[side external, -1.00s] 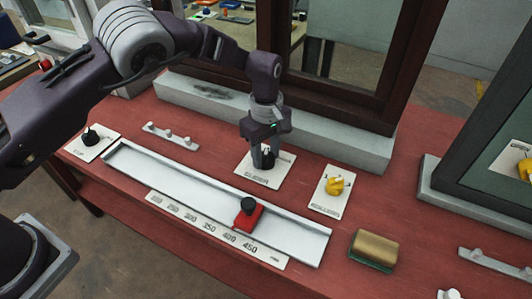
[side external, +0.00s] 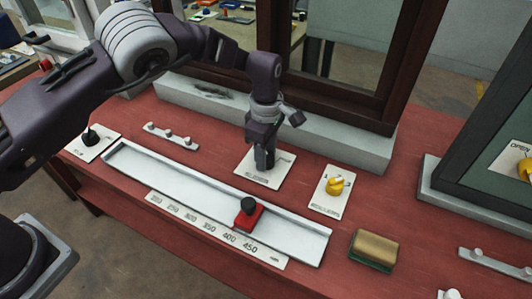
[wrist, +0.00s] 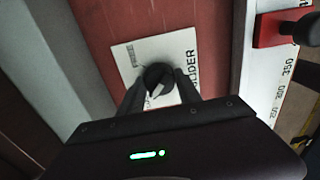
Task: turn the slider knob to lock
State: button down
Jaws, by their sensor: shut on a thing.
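The slider knob (wrist: 157,74) is a black round knob on a white plate (wrist: 128,57) printed with "FREE" and a partly hidden word ending in "DER". A "LOCK" label is not readable, as my fingers and the knob cover part of the plate. My gripper (side external: 264,160) points straight down over this plate, which also shows in the side view (side external: 252,174). Its two fingers are shut on the knob, one on each side. In the side view the fingers mostly hide the knob.
A white rail (side external: 180,184) with a red slider block (side external: 246,219) lies in front, beside a printed scale (side external: 208,227). A yellow knob plate (side external: 327,200) is at the right, with a brown-and-green block (side external: 374,250) beyond. A dark window frame (side external: 340,97) stands behind.

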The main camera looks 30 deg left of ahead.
jog(key=c, duration=0.8)
grip_release()
jog(key=shift+c, duration=0.2)
notch_tip(320, 180, up, 7)
jog(key=shift+r, duration=0.1)
